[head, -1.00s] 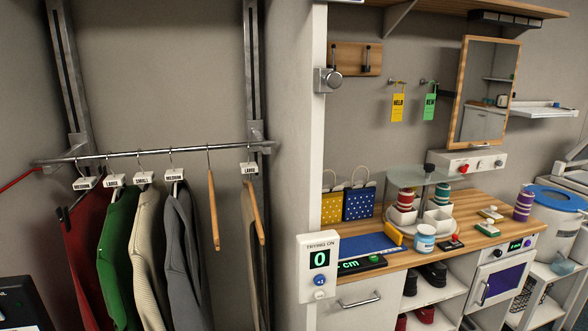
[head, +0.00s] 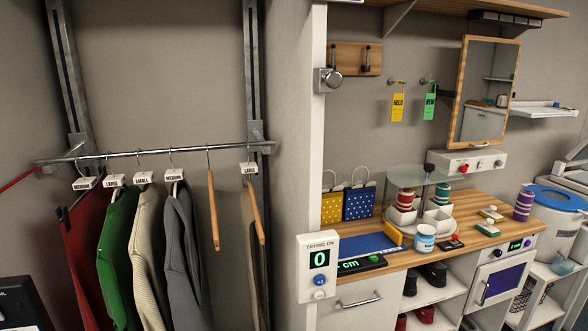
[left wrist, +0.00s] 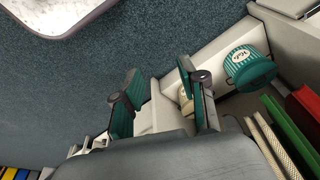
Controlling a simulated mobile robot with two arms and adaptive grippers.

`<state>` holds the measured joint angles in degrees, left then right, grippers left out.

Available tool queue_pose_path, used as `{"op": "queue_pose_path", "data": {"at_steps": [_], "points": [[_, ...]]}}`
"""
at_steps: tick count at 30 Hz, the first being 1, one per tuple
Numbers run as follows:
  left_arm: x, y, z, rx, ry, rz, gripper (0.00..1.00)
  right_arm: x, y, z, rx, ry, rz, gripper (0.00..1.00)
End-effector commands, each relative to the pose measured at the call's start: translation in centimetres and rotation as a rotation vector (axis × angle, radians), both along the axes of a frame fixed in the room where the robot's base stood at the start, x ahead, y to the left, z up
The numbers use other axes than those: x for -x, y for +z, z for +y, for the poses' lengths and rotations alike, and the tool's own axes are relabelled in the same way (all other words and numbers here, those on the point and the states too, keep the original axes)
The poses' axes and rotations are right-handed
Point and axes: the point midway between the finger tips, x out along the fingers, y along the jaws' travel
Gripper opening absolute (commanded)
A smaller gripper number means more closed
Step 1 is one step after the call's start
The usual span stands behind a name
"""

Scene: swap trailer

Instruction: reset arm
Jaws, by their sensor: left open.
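In the left wrist view my left gripper (left wrist: 165,98) is open, its two dark fingers with teal pads spread apart. Nothing shows held between them. Beyond the fingers are a pale ledge and a dark blue-grey floor. Neither of my grippers shows in the head view. My right gripper is in neither current view.
A clothes rail (head: 160,152) with several garments stands at left in the head view. A wooden counter (head: 480,238) with bags and spools is at right. A teal striped container (left wrist: 248,68) stands close to my left gripper in the wrist view. Open floor (left wrist: 150,40) lies beyond.

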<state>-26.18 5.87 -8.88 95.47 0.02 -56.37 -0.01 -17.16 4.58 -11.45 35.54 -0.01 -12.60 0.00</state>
Motion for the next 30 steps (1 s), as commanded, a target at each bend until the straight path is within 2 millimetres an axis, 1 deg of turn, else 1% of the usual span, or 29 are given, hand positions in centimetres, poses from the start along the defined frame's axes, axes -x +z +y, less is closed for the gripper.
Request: {"op": "queue_pose_path", "data": {"at_steps": [1,2,3,5,6,8,9,12,15,19,30], "points": [[1.4,-3.2,0.2,-0.003,-0.003,0.025,0.42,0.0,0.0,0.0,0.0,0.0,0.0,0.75],[2.1,-4.8,0.3,-0.005,-0.004,0.032,0.42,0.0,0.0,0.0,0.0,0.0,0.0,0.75],[3.3,-6.8,0.5,-0.006,-0.007,0.043,0.42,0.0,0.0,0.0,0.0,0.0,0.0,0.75],[5.2,-9.7,0.8,-0.007,-0.01,0.058,0.42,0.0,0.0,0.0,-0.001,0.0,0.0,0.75],[6.7,-11.5,1.0,-0.009,-0.013,0.069,0.42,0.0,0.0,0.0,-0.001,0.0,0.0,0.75],[8.9,-13.7,1.4,-0.011,-0.015,0.082,0.42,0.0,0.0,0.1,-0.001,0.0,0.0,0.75],[10.4,-15.0,1.7,-0.012,-0.017,0.09,0.42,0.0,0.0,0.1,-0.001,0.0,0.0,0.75],[13.7,-17.2,2.3,-0.015,-0.022,0.107,0.42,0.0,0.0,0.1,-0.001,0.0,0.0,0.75],[16.1,-18.4,2.8,-0.017,-0.026,0.117,0.42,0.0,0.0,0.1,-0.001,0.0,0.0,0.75],[17.6,-19.0,3.1,-0.018,-0.028,0.122,0.42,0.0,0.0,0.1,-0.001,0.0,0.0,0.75],[17.9,-19.1,3.2,-0.018,-0.028,0.123,0.42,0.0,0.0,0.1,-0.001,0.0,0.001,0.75]]}}
